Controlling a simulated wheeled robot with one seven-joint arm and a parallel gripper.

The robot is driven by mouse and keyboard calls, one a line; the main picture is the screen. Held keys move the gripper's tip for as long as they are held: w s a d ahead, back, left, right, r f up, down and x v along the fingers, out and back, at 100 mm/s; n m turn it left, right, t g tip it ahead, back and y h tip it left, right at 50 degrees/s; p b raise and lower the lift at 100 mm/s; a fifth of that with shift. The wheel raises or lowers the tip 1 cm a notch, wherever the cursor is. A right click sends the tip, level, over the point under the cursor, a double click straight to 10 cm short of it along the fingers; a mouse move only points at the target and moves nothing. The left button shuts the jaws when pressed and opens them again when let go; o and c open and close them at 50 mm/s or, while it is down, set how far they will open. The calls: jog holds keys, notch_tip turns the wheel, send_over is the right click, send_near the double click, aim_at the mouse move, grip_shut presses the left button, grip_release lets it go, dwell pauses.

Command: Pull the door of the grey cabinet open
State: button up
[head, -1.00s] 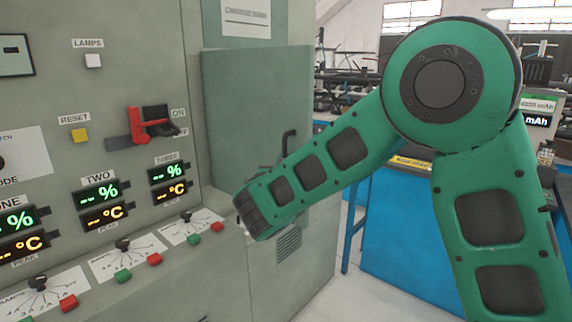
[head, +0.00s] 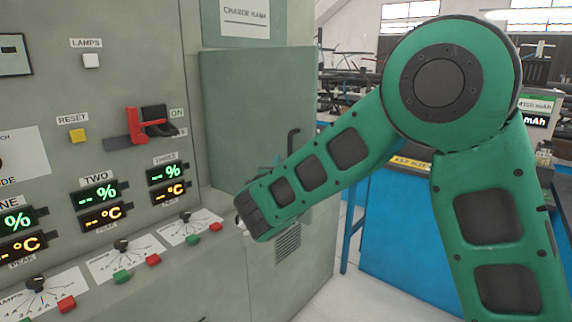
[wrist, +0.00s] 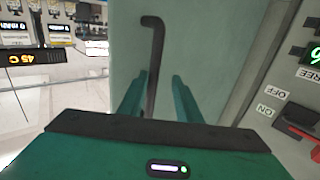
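The grey-green cabinet door (head: 250,100) is in the middle of the head view and looks shut. Its dark bent handle (head: 292,145) is near its right edge, with the lower part hidden by my arm. In the wrist view the handle (wrist: 153,50) runs down between the two green fingers of my gripper (wrist: 157,88), closer to the left finger. The fingers are apart, with space beside the handle. I cannot tell how deep the handle sits between them. The door (wrist: 205,55) fills the middle of that view.
A control panel (head: 120,75) with a red lever (head: 138,126) and a ledge of knobs stands left of the door. A blue workbench (head: 395,225) is to the right. Pale open floor (head: 345,290) lies between cabinet and bench.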

jog(key=s, duration=1)
jog(key=shift+a, duration=0.45)
jog(key=shift+s, duration=0.1)
